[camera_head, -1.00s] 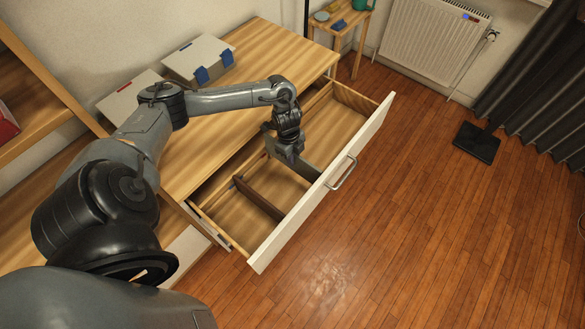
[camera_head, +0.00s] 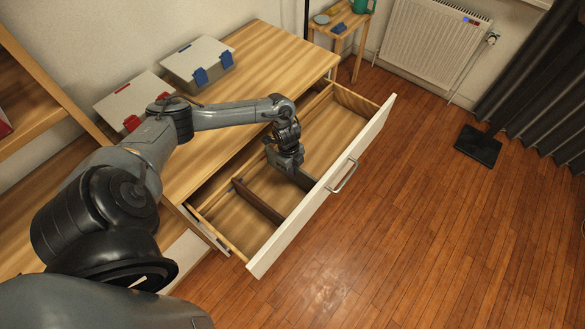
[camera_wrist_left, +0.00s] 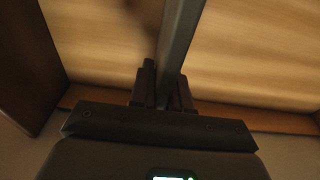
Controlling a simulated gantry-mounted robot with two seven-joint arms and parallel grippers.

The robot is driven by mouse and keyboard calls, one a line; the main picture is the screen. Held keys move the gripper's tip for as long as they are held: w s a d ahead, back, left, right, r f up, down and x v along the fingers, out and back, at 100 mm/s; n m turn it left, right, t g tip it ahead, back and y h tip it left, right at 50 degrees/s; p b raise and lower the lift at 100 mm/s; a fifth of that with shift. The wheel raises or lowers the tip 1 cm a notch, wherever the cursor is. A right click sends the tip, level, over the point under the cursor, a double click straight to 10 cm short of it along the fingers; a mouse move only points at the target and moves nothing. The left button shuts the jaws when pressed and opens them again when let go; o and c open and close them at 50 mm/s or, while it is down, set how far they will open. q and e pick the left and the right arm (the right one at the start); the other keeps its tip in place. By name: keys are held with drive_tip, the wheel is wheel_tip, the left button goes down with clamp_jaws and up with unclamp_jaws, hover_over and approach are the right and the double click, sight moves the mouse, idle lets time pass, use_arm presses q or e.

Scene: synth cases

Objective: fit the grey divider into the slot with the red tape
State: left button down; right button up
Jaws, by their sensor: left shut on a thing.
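The grey divider (camera_head: 304,181) is in the open drawer (camera_head: 322,197), crosswise between its back and front walls. My left gripper (camera_head: 291,170) is shut on it from above and hides its middle. In the left wrist view the divider (camera_wrist_left: 182,40) runs upward from between the fingers of my left gripper (camera_wrist_left: 165,92). I cannot tell whether its ends are seated in a slot. No red tape shows in either view. My right gripper is not in view.
A dark brown divider (camera_head: 257,201) stands crosswise in the drawer, left of the grey one. The drawer's right part is empty. Two lidded boxes, one with blue clips (camera_head: 198,62) and one with red clips (camera_head: 134,102), stand on the desktop (camera_head: 270,52).

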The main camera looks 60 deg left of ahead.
use_arm(q)
drive_tip(key=shift+f, duration=0.15)
drive_tip(key=c, duration=1.1)
unclamp_jaws()
drive_tip(key=r+p, duration=0.1)
drive_tip(key=r, duration=0.2)
drive_tip(key=r+p, duration=0.1)
drive_tip(key=r, duration=0.3)
drive_tip(key=a+r+p, duration=0.1)
drive_tip(key=r, duration=0.3)
drive_tip(key=shift+s+a, duration=0.1)
drive_tip(key=shift+s, duration=0.1)
drive_tip(key=shift+r, duration=0.65)
